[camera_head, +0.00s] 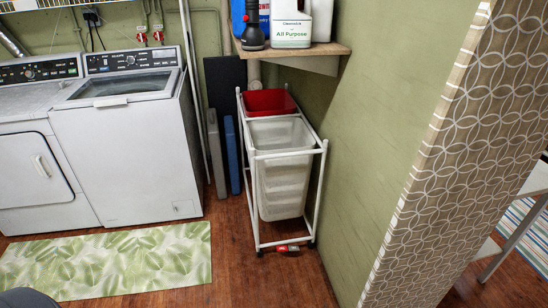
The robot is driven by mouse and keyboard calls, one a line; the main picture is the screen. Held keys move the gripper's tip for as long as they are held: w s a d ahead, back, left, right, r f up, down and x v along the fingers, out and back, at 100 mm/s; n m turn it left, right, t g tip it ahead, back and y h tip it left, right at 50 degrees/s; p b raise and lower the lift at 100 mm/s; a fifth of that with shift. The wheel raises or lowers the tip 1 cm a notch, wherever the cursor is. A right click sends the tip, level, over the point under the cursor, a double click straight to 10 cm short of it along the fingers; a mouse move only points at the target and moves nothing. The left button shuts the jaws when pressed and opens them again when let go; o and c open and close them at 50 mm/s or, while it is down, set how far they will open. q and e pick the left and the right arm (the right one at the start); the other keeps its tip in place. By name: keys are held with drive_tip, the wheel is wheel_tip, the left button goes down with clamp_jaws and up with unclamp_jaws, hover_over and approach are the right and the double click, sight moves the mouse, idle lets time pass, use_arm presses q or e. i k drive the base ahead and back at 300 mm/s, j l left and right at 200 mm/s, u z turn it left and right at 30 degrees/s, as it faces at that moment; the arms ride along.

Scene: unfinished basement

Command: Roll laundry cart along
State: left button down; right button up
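The laundry cart (257,201) is a white tube frame on small casters, standing on the wood floor close to the green wall. It holds a white bin (283,178) in front and a red bin (268,101) behind. Both bins look open at the top, and no laundry shows in them. Neither of my grippers can be made out in the view. A dark rounded shape shows at the bottom left edge, and I cannot tell what it is.
A washer (130,140) and dryer (35,165) stand left of the cart. A leaf-pattern mat (110,262) lies before them. A wooden shelf (297,51) with bottles overhangs the cart's back. A small red object (288,248) lies by its front. A patterned partition (470,150) stands at right.

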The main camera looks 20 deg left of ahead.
sight(280, 148)
drive_tip(key=i+j+z, duration=0.2)
drive_tip(key=j+z, duration=0.15)
drive_tip(key=j, duration=0.4)
drive_tip(key=i+j+z, duration=0.15)
drive_tip(key=j+z, duration=0.25)
drive_tip(key=j, duration=0.35)
drive_tip(key=j+z, duration=0.35)
drive_tip(key=j, duration=0.4)
